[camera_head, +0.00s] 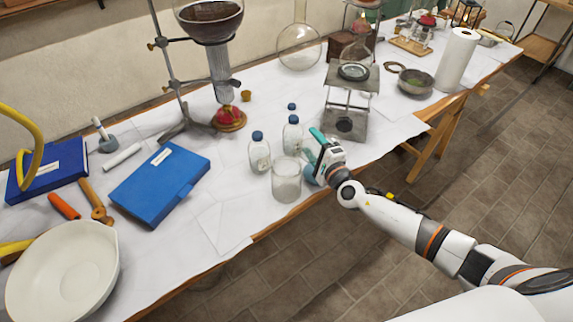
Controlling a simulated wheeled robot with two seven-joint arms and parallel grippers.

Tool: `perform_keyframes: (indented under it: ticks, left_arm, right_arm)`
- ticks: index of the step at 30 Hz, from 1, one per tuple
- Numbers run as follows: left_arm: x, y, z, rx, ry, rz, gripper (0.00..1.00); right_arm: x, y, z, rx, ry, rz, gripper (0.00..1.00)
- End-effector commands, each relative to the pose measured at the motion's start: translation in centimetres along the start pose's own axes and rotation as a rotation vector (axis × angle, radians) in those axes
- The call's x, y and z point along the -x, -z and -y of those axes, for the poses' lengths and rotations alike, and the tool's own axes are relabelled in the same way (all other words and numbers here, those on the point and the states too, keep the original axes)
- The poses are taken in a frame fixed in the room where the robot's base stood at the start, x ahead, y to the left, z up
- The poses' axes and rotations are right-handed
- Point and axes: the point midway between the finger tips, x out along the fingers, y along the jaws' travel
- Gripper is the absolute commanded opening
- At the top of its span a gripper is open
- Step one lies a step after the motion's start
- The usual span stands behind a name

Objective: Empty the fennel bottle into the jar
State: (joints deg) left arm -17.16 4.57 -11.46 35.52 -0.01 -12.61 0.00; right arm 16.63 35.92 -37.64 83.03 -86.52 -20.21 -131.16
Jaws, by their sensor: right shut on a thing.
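The glass jar (286,181) stands near the front edge of the table, with pale contents inside. My right gripper (313,157) is just right of the jar, its teal fingers shut on a small glass bottle, which I take as the fennel bottle. The gripper hides most of this bottle, so its tilt and contents cannot be told. Two bottles with blue caps, one left of the jar (259,154) and one behind it (292,135), stand upright. A loose blue cap (291,106) lies behind them. My left gripper is not in view.
A blue case (160,185) and a white bowl (63,272) lie to the left. A metal lifting stand (345,122) is close behind my right gripper. White sheets cover the table.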

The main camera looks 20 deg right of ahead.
Motion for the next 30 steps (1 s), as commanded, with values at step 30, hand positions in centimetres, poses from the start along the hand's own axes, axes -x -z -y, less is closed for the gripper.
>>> perform_keyframes:
  ticks: [30]
  left_arm:
    - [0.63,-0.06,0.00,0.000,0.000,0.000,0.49]
  right_arm:
    - [-0.06,0.08,-0.52,0.037,-0.004,0.000,0.25]
